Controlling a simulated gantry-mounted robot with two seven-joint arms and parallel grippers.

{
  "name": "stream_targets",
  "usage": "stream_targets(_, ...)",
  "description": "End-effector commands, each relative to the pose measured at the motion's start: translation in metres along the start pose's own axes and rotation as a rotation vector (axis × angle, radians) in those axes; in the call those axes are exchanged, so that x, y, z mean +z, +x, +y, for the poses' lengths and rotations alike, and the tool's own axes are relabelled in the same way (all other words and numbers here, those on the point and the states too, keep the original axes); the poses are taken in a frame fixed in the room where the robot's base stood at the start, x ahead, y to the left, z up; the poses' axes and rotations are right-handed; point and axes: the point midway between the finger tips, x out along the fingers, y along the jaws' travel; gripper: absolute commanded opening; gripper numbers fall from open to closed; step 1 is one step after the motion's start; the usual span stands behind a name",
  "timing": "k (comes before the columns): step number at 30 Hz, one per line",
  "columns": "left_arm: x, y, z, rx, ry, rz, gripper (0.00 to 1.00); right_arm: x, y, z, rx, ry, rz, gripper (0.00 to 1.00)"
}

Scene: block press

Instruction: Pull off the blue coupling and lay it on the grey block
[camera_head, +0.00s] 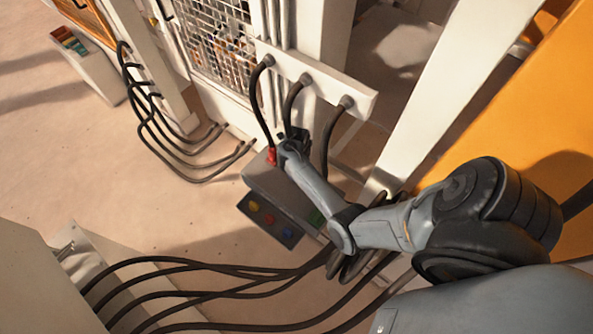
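The grey block (262,180) stands at mid-picture below a white bar with hoses. A red coupling (272,156) on the left hose stands upright at the block's far edge. My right gripper (291,144) comes in from the right, just right of the red coupling, at the lower end of the middle hose. No blue coupling can be made out; my gripper and forearm cover that part of the block. A green part (316,217) shows at the block's near right, beside my forearm. Whether my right gripper is open or shut is too small to tell. My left gripper is not in view.
The white bar (325,85) carries three dark hoses. A dark panel (262,228) with coloured round spots lies in front of the block. Thick black cables (200,267) cross the floor in front. A wire-mesh guard (215,45) stands behind. The left floor is mostly clear.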

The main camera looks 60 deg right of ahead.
Motion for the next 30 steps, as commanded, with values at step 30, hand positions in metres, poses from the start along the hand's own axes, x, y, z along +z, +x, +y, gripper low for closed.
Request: stream_targets(30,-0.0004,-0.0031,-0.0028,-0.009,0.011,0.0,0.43,-0.0001,0.0028,-0.0004,0.0,0.002,0.0,0.66)
